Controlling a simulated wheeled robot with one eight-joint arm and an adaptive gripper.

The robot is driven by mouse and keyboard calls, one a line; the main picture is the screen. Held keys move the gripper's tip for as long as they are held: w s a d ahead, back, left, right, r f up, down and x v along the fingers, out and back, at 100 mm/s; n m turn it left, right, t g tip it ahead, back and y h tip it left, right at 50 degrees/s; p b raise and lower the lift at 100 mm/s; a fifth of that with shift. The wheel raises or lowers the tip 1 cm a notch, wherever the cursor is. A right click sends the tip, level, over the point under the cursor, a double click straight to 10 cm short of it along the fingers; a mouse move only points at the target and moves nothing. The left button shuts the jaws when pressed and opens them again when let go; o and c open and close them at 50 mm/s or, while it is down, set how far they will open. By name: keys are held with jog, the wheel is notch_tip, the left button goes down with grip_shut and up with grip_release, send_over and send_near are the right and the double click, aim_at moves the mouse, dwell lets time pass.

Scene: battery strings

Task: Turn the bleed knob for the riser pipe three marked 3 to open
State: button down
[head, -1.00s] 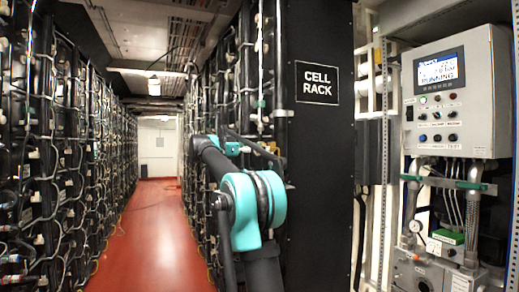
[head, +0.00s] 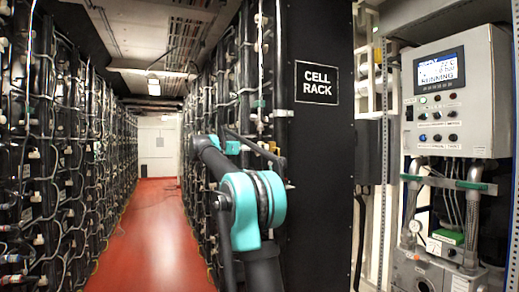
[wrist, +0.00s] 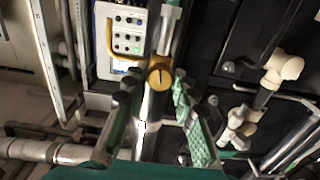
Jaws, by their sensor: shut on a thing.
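In the wrist view a round yellow knob (wrist: 160,75) with a dark mark on its face sits at the front of a pale metal pipe (wrist: 154,112). My gripper (wrist: 156,84) has one dark fingertip on each side of the knob and is shut on it. The mark runs roughly along the pipe. I cannot read a number 3 on the pipe or the knob. In the head view my gripper and the knob are hidden; only my teal and dark arm shows in front of the rack.
A grey control cabinet (head: 455,128) with a lit screen stands at the right of the head view, beside the black cell rack (head: 318,180). In the wrist view, cream pipe fittings (wrist: 283,66) lie to the right of the knob.

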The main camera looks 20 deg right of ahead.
jog(key=shift+n, duration=17)
jog(key=c, duration=1.2)
grip_release()
